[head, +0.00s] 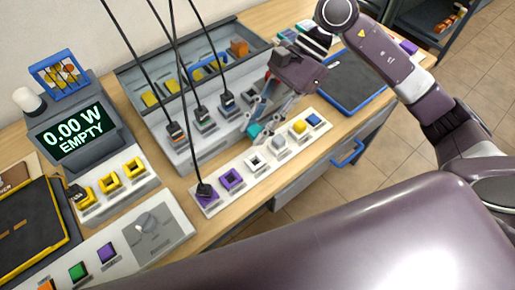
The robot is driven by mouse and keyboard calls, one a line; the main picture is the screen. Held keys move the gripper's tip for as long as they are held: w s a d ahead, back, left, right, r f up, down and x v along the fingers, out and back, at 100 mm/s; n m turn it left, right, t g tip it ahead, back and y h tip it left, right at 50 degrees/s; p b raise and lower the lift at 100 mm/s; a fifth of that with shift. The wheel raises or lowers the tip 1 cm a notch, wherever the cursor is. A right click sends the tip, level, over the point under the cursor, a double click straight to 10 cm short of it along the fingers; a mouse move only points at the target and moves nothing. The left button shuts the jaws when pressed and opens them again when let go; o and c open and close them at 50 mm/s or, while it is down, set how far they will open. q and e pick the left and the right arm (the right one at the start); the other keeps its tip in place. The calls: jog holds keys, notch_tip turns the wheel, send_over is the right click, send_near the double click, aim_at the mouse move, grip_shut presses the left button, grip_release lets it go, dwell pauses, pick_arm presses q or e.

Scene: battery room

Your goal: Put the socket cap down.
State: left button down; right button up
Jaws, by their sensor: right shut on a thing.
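My right gripper (257,124) comes in from the upper right, over the back edge of the white socket strip (208,206). It is shut on a small piece, which I take to be the socket cap. Teal shows at its fingertips, but the fingers hide much of the piece, and I cannot tell whether it touches anything below. On the strip, an open white socket (254,161) lies just in front of the fingertips. To its right are a grey piece (279,143), a yellow one (299,127) and a blue one (313,119). My left gripper is not in view.
A purple socket (231,179) stands open, and a black cable runs to the plug (204,190) at the strip's left end. More cables hang over the grey rack (183,150). A display (73,133) reads "0.00 W EMPTY". A blue-edged dark mat (352,82) lies clear at right.

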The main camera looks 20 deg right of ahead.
aim_at(252, 164)
notch_tip(252, 164, down, 10)
jog(key=shift+f+p, duration=0.15)
jog(key=shift+p, duration=0.8)
jog(key=shift+f+b, duration=0.5)
jog(key=shift+b, duration=0.3)
jog(key=o, duration=0.9)
jog(key=shift+s+f, duration=0.1)
